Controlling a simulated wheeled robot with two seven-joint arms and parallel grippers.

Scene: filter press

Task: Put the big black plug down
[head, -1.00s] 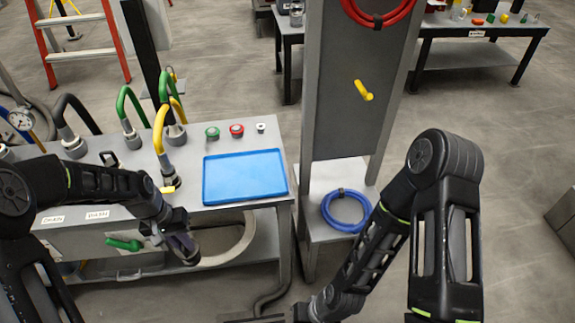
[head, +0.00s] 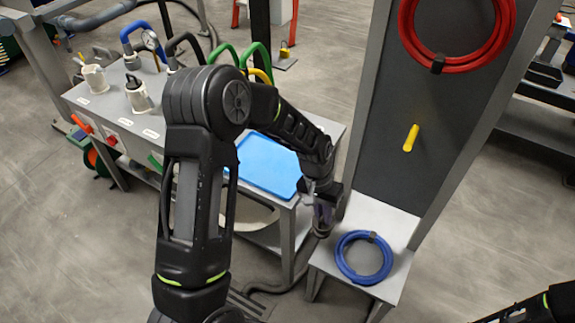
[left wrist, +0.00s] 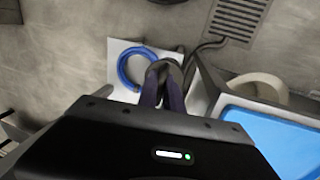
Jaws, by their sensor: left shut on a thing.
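My left gripper (head: 324,212) is between the blue tray's bench and the grey stand, close to the stand's low shelf. It also shows in the left wrist view (left wrist: 165,88), where its fingers come together on a small dark thing at their tips. I take this to be the big black plug (left wrist: 170,66), but it is mostly hidden by the fingers and its shape is unclear. It appears beside the blue hose coil (head: 364,257) in that view. I cannot tell whether it touches the shelf. My right gripper is out of view; only part of my right arm shows at the bottom right.
The blue tray (head: 268,166) lies on the bench, partly behind my left arm. The low shelf (head: 385,216) carries the blue coil. A yellow peg (head: 411,138) and red hose (head: 438,62) are on the upright panel. Hose fittings (head: 137,95) stand on the bench's left part.

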